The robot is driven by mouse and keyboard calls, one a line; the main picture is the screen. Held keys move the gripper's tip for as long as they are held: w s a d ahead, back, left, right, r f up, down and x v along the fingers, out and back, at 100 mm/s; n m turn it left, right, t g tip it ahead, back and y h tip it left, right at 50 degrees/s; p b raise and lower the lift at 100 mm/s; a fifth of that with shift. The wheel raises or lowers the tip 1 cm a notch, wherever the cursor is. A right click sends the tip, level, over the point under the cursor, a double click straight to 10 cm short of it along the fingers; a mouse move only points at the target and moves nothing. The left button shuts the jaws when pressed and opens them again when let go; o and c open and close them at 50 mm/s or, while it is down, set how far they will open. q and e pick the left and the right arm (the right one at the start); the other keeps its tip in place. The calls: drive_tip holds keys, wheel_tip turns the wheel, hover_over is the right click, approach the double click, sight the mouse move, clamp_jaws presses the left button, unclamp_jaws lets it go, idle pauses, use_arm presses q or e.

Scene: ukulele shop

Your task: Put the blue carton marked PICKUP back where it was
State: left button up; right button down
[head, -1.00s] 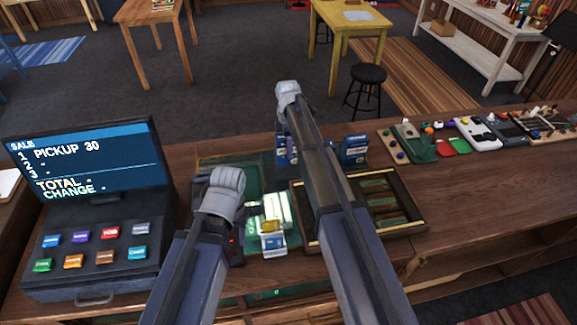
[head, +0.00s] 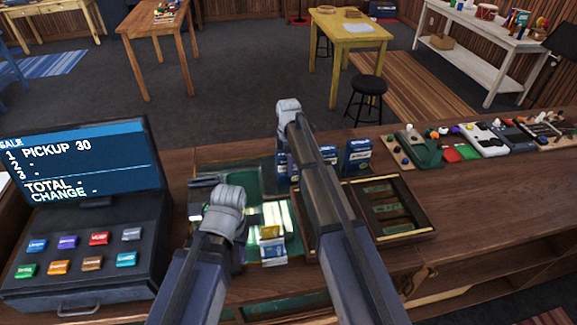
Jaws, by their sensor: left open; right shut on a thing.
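Blue cartons stand at the back of the counter's green glass panel. One carton (head: 360,156) is right of my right arm, another (head: 328,153) is partly behind that arm, and more blue (head: 282,167) shows at the arm's left edge. I cannot read PICKUP on any of them. My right gripper (head: 288,108) reaches over the back of the counter near these cartons. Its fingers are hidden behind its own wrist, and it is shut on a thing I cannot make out. My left gripper (head: 225,203) is open above the left part of the panel, its fingers also hidden.
A register (head: 85,215) at left shows PICKUP 30. A small white, blue and yellow box (head: 271,247) stands between my arms. A wooden cash tray (head: 408,232) lies right of my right arm. Pedals (head: 490,138) line the counter's right side. Bare counter (head: 490,185) lies in front of them.

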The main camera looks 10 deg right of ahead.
use_arm(q)
drive_tip(key=shift+f, duration=0.1)
use_arm(e)
drive_tip(key=shift+f, duration=0.1)
use_arm(q)
drive_tip(key=shift+f, duration=0.15)
use_arm(e)
drive_tip(key=shift+f, duration=0.15)
drive_tip(key=shift+c, duration=1.1)
unclamp_jaws()
use_arm(q)
drive_tip(key=shift+r, duration=0.2)
use_arm(e)
wheel_tip(320, 180, up, 13)
drive_tip(key=p, duration=1.2)
drive_tip(key=shift+f, duration=0.2)
use_arm(q)
wheel_tip(320, 180, up, 12)
use_arm(e)
drive_tip(key=s+a+m, duration=0.3)
drive_tip(key=s+m, duration=0.1)
drive_tip(key=s, duration=0.6)
drive_tip(key=s+a+m, duration=0.3)
drive_tip(key=s+m, duration=0.2)
drive_tip(key=s, duration=0.6)
drive_tip(key=s+a+m+h, duration=0.1)
drive_tip(key=s+a+m, duration=0.2)
drive_tip(key=s, duration=0.7)
drive_tip(key=shift+s+m, duration=0.3)
drive_tip(key=shift+m, duration=0.9)
